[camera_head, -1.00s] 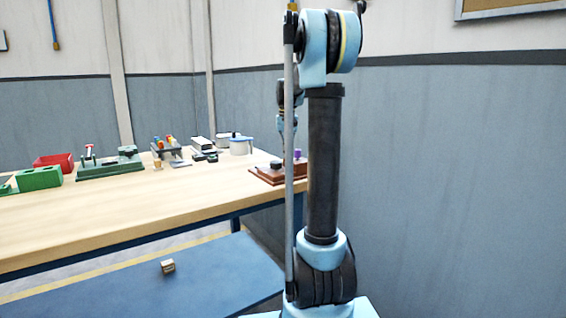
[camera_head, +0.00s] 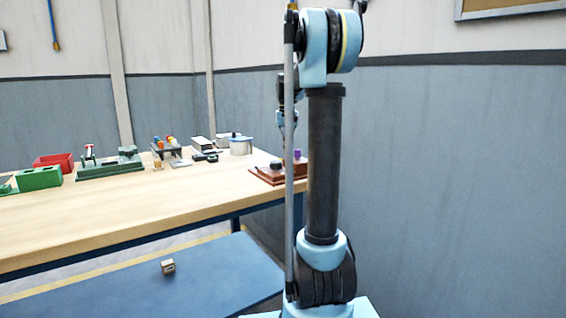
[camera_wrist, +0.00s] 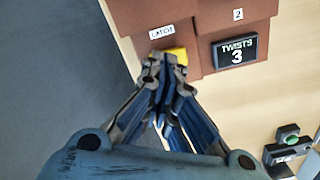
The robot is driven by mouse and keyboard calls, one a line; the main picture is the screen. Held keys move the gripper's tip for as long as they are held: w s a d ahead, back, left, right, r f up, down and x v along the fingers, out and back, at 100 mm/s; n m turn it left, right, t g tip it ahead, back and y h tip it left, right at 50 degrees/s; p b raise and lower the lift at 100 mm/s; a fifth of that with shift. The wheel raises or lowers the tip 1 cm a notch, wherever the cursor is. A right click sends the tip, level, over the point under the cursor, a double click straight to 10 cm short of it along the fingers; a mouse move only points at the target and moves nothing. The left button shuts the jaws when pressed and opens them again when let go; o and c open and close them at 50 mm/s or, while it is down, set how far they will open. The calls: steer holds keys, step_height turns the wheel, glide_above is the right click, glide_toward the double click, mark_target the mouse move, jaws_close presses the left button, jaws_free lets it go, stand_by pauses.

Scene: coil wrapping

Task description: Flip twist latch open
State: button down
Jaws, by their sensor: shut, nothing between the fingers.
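A reddish-brown fixture (camera_head: 262,176) sits at the right end of the wooden table, with a purple knob (camera_head: 297,154) on it. In the wrist view its brown panel (camera_wrist: 204,60) carries a white "LATCH" label (camera_wrist: 161,32). A yellow piece (camera_wrist: 180,54) lies just below that label, partly hidden by my fingers. My gripper (camera_wrist: 152,68) is shut and empty, its tips over or against the yellow piece; I cannot tell whether they touch. In the head view my arm and its rod partly hide the gripper and fixture.
A black display (camera_wrist: 236,51) reads "TWISTS 3". A dark device with a green button (camera_wrist: 288,134) is at lower right. The table front is clear.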

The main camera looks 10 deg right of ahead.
steer(key=shift+r, duration=2.3)
